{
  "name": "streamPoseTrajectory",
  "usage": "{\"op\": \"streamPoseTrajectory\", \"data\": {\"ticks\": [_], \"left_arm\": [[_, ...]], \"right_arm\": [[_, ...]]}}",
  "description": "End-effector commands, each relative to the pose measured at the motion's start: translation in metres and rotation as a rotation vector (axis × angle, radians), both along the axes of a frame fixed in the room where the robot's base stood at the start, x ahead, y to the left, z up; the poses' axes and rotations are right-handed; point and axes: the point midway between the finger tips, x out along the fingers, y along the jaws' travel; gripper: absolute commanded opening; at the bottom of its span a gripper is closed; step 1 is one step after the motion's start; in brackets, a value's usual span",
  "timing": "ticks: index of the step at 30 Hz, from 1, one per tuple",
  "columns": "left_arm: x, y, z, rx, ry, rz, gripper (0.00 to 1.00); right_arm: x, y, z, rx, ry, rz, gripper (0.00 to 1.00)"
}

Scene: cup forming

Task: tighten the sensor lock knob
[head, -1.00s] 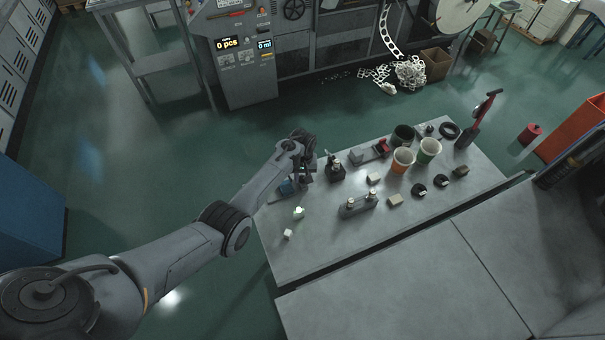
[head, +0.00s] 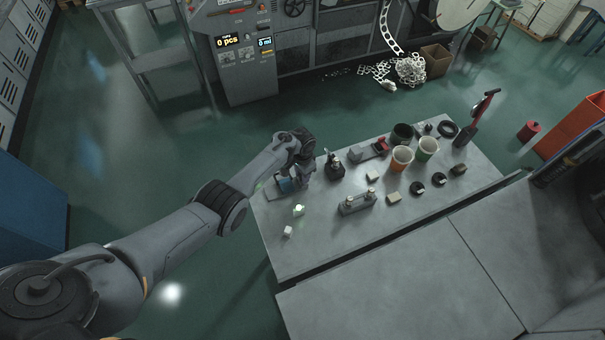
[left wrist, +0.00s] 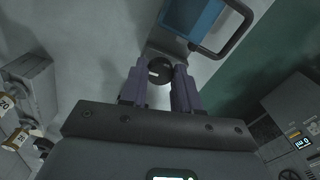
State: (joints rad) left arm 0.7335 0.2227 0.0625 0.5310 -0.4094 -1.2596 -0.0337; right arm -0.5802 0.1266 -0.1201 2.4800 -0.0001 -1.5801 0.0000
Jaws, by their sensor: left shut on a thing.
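The sensor lock knob (left wrist: 160,70) is a round black knob with a white mark, seen between my finger tips in the left wrist view. My left gripper (left wrist: 160,82) is shut on it, one purple-grey finger on each side. A blue sensor block (left wrist: 195,18) with a dark bracket is just beyond the knob. In the head view my left gripper (head: 300,180) is low at the bench's left end, beside the blue block (head: 285,185); the knob is hidden there. My right gripper is not in view.
The bench's front left is clear.

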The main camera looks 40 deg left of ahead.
Motion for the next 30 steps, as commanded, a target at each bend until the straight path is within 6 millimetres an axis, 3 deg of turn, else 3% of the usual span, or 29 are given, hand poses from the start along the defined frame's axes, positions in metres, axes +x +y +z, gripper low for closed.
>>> {"op": "streamPoseTrajectory", "data": {"ticks": [15,30], "left_arm": [[-0.0001,0.0009,-0.0007,0.001,0.000,-0.346,0.01],[-0.0003,0.0005,-0.0008,0.000,0.000,-0.409,0.01]], "right_arm": [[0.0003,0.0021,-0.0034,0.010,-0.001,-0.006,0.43],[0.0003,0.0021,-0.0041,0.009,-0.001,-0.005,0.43]]}}
